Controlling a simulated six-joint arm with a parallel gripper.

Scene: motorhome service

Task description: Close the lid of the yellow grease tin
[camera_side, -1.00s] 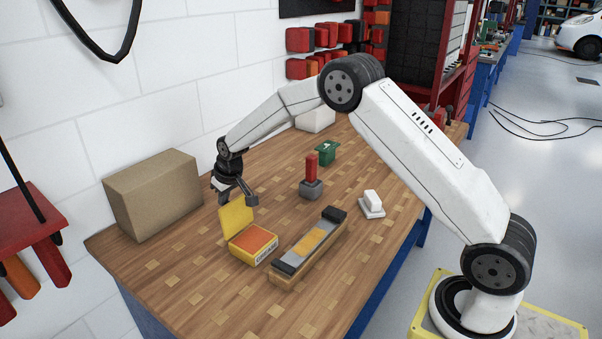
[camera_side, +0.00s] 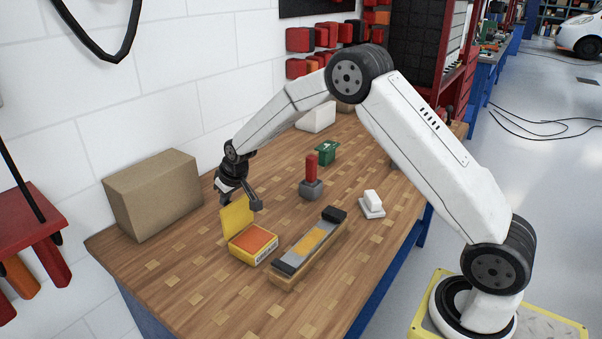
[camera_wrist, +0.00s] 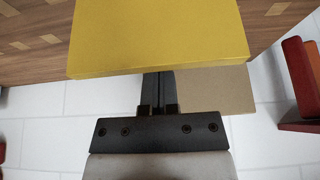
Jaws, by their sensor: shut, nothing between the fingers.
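The yellow grease tin (camera_side: 253,246) stands on the wooden bench with its orange-red inside showing. Its yellow lid (camera_side: 236,214) is open and stands up at the tin's far left edge. My gripper (camera_side: 256,204) is shut and empty, just behind and above the lid's top right corner. In the wrist view the lid (camera_wrist: 160,38) fills the upper middle, and my shut fingers (camera_wrist: 158,85) reach up to its lower edge, with their tips hidden behind it. I cannot tell whether they touch it.
A cardboard box (camera_side: 152,194) stands left of my gripper against the white wall. A long block with a grey and yellow top (camera_side: 308,248) lies right of the tin.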

